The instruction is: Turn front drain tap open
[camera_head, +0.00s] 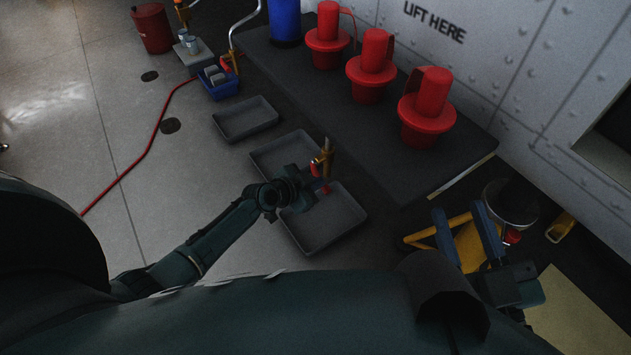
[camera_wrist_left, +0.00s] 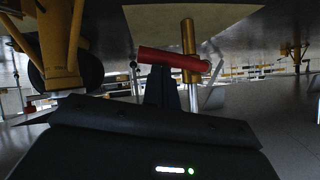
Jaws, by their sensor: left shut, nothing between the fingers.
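The drain tap (camera_head: 326,157) has a brass body and a red handle (camera_head: 315,170); it stands over the dark trays. In the left wrist view the red handle (camera_wrist_left: 173,58) lies nearly level, crossing the brass body (camera_wrist_left: 188,37). My left gripper (camera_head: 309,180) is at the tap; its fingers (camera_wrist_left: 162,85) are shut and empty just under the handle in that view. I cannot tell whether they touch it. A second tap with a red handle (camera_head: 226,64) is farther back.
Dark trays (camera_head: 355,214) lie on the floor below the tap. A blue bin (camera_head: 231,88) stands farther back. Red capped plugs (camera_head: 428,96) stand on a dark platform (camera_head: 470,148). Open floor lies left.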

